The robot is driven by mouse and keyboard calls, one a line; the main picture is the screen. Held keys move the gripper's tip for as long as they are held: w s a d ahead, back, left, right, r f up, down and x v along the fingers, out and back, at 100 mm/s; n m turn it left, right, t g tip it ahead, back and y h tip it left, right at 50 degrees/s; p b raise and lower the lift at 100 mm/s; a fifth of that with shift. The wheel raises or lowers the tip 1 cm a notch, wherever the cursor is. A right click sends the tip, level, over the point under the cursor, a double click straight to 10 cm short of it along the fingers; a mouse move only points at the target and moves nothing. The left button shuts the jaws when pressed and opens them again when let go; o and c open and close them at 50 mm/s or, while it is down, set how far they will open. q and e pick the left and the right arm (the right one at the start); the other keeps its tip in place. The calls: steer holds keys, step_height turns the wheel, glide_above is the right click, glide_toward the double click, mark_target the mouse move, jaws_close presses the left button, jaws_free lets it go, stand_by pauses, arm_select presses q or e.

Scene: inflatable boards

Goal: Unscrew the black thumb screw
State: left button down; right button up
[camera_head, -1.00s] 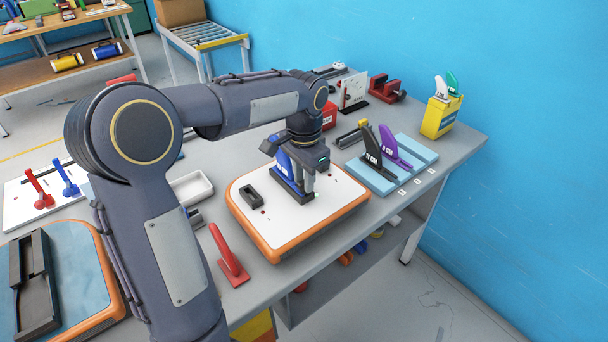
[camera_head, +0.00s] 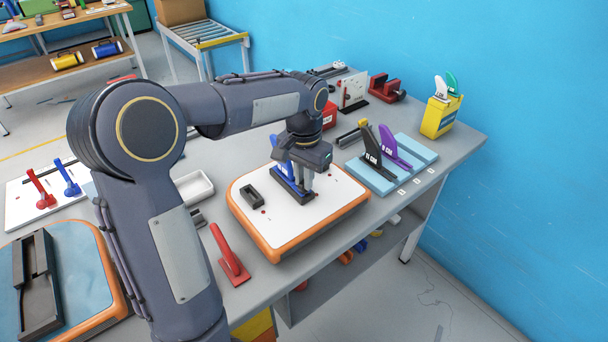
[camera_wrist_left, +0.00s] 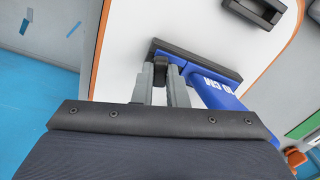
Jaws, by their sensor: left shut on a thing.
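The black thumb screw (camera_wrist_left: 173,60) sits at the end of a black fin box on the white board. My left gripper (camera_wrist_left: 172,78) points down at it and is shut on it, with a finger on each side. A blue fin (camera_wrist_left: 217,90) with white lettering stands in the black box (camera_wrist_left: 210,58) beside the fingers. In the head view the fin (camera_head: 285,172) and the board (camera_head: 335,197) with its orange edge show under my left gripper (camera_head: 305,188). The wrist hides most of the screw there. My right gripper is not in view.
A small black box (camera_head: 252,195) lies on the board's left part. Black and purple fins (camera_head: 391,150) stand on a light blue block at right.

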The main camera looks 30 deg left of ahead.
arm_select(q)
steer(key=shift+n+p, duration=0.35)
steer(key=shift+n, duration=1.35)
steer(key=shift+n, duration=0.6)
steer(key=shift+n+p, duration=0.35)
steer(key=shift+n, duration=0.75)
steer(key=n, duration=0.2)
steer(key=shift+n+p, duration=0.35)
steer(key=shift+n, duration=0.35)
